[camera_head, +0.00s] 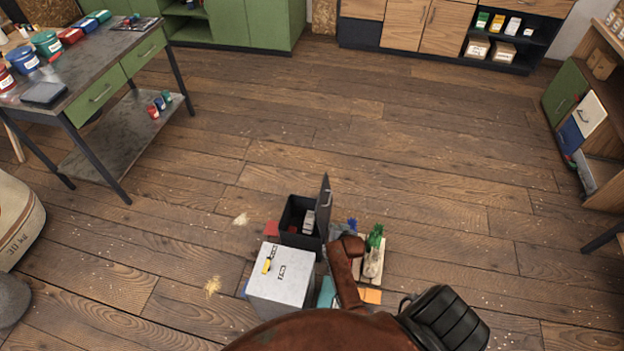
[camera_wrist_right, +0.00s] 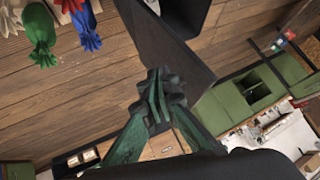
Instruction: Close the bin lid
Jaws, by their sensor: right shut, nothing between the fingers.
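The dark bin (camera_head: 300,222) stands open on the floor in the head view, with small items inside. Its lid (camera_head: 324,205) stands upright along the bin's right side. In the wrist view the lid is a large dark grey panel (camera_wrist_right: 165,45). My right gripper (camera_wrist_right: 157,100) has its green fingers shut and empty, with the tips at the lid's edge; I cannot tell if they touch it. In the head view the brown end of my right arm (camera_head: 346,247) is just right of the bin. My left gripper is not in view.
A pale box (camera_head: 281,278) with a yellow item on top stands in front of the bin. A green tied bag (camera_head: 376,237) and a blue one (camera_head: 352,224) are to its right. A workbench (camera_head: 92,65) is at upper left. The floor beyond the bin is mostly clear.

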